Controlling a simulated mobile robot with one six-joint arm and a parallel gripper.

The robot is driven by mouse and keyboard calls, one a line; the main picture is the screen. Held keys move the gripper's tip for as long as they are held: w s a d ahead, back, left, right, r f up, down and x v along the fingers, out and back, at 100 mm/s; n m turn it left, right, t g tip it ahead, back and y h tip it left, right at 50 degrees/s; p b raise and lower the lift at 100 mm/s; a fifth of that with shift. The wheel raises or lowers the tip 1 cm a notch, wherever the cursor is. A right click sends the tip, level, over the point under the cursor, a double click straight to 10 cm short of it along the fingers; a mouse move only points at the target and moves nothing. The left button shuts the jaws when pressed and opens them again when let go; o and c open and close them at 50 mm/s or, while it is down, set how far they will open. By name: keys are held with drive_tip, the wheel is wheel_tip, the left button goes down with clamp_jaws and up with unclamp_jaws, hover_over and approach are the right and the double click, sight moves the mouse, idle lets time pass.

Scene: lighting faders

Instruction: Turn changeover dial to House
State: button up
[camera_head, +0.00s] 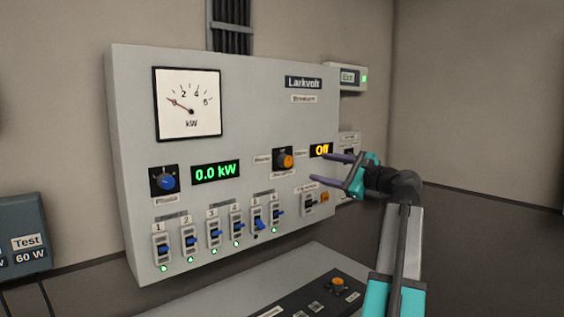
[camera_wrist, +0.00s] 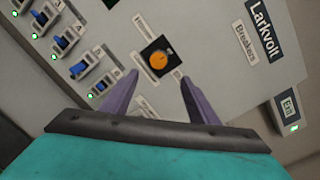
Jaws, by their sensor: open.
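The changeover dial is an orange knob (camera_head: 285,161) on a black square plate, on the right part of the grey panel (camera_head: 245,110). Small labels sit around it, too small to read surely. A display (camera_head: 321,150) beside it reads "Off" in orange. My gripper (camera_head: 338,172) is open, its purple fingers pointing at the panel just right of the dial. In the wrist view the orange dial (camera_wrist: 158,60) lies ahead of and between the open fingers (camera_wrist: 158,80), apart from them. Nothing is held.
A blue Phase knob (camera_head: 166,182), a green "0.0 kW" display (camera_head: 216,171) and a row of blue breaker switches (camera_head: 215,235) fill the panel's left and bottom. A sloped desk (camera_head: 215,295) with another orange knob (camera_head: 337,283) stands below. An Exit box (camera_head: 347,78) is at upper right.

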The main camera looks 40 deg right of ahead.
sight(289, 161)
drive_tip(key=shift+w, duration=0.2)
drive_tip(key=w+p, duration=0.1)
drive_tip(key=w, duration=1.2)
drive_tip(key=shift+w+a+p, duration=0.2)
drive_tip(key=shift+w+p, duration=0.1)
drive_tip(key=shift+p, duration=0.1)
drive_tip(key=c, duration=0.9)
drive_tip(key=shift+d, duration=0.25)
drive_tip(key=shift+c, duration=0.7)
drive_tip(key=shift+a, duration=0.2)
